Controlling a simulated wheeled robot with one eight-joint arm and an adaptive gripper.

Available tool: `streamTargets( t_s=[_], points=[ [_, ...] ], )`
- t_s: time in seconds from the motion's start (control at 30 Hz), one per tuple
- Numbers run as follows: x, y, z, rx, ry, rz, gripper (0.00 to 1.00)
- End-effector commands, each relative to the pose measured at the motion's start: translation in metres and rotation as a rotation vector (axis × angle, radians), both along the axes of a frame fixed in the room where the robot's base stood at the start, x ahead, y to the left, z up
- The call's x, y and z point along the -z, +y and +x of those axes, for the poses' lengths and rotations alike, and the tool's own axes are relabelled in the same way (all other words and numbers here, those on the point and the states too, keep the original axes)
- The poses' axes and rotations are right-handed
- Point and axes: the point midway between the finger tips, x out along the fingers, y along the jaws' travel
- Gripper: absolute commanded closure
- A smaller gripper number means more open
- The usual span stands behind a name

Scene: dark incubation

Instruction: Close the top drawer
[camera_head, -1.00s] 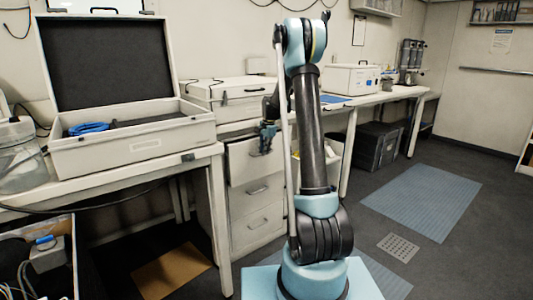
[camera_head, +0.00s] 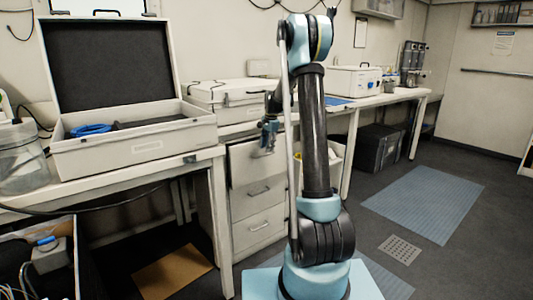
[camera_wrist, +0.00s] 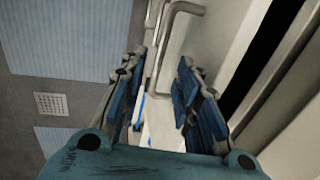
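The white drawer cabinet (camera_head: 259,213) stands under the bench in the head view. Its top drawer (camera_head: 243,164) stands out a little from the cabinet. In the wrist view, the drawer front (camera_wrist: 217,38) runs beside a dark gap at the right. A grey metal handle (camera_wrist: 170,38) stands out from that front. My gripper (camera_head: 267,141) is at the drawer front near its upper right. In the wrist view, my gripper (camera_wrist: 160,92) has its blue-padded fingers apart, with the handle bar running down toward the space between them. I cannot tell whether a finger touches the handle.
Lower drawers (camera_head: 258,192) sit beneath the top one. An open case (camera_head: 130,145) stands on the left bench, and a white case (camera_head: 232,93) behind. A dark crate (camera_head: 377,147) is on the floor at right.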

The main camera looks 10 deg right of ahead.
Motion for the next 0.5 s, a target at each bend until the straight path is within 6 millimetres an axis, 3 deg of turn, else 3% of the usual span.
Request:
streamTargets(
  t_s=[0.2,0.5],
  points=[
    [-0.043,-0.005,-0.007,0.001,0.000,0.000,0.70],
    [-0.076,-0.008,-0.011,0.000,0.001,-0.001,0.70]
  ],
)
